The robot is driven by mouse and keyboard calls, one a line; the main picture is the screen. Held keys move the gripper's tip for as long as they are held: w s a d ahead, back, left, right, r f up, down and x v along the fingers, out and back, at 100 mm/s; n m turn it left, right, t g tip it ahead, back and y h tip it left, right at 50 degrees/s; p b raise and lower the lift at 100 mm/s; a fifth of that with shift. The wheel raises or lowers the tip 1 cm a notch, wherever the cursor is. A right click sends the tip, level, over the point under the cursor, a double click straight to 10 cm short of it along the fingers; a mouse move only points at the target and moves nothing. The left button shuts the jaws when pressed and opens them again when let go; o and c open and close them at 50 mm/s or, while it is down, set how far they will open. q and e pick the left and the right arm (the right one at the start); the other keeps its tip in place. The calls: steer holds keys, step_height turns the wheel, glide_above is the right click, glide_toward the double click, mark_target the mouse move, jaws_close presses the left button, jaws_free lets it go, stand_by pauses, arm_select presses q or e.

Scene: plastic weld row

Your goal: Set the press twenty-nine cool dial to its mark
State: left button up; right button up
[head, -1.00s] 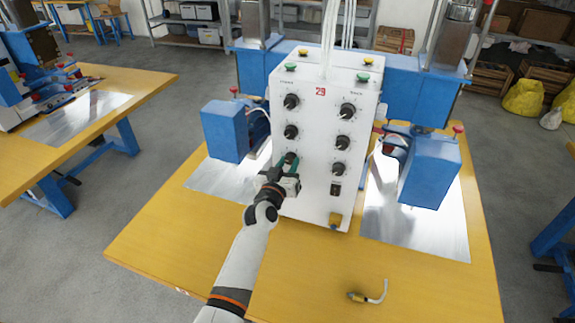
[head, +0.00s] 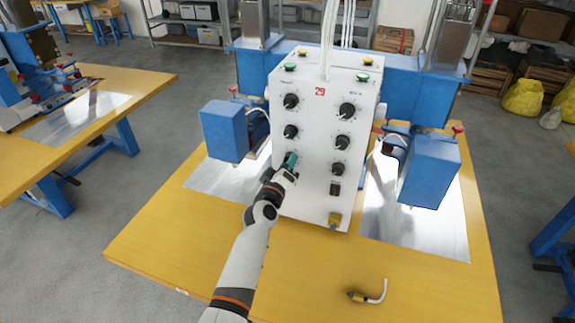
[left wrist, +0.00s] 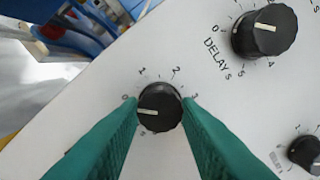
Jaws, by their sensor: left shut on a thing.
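The white control box (head: 305,205) numbered 29 stands on the yellow table, with two columns of black dials. My left gripper (head: 289,162) is at the lowest dial of the left column. In the left wrist view its green fingers (left wrist: 160,106) are shut on both sides of this black dial (left wrist: 160,98). Its white pointer line points left, close to the 0 of its scale. The fingers hide the dial's name and part of its scale. The dial marked DELAY (left wrist: 265,32) is beside it. My right gripper is not in view.
Blue press heads (head: 226,131) and (head: 430,172) flank the box above shiny metal plates (head: 415,235). A small yellow-ended piece with a white cable (head: 358,297) lies on the front of the table (head: 310,270). White cables rise from the box top.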

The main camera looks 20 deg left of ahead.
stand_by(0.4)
arm_select(q)
steer(key=o, duration=1)
steer(key=shift+c, duration=0.2)
steer(key=s+p, duration=0.4)
steer(key=s, duration=0.8)
steer(key=shift+a, duration=0.2)
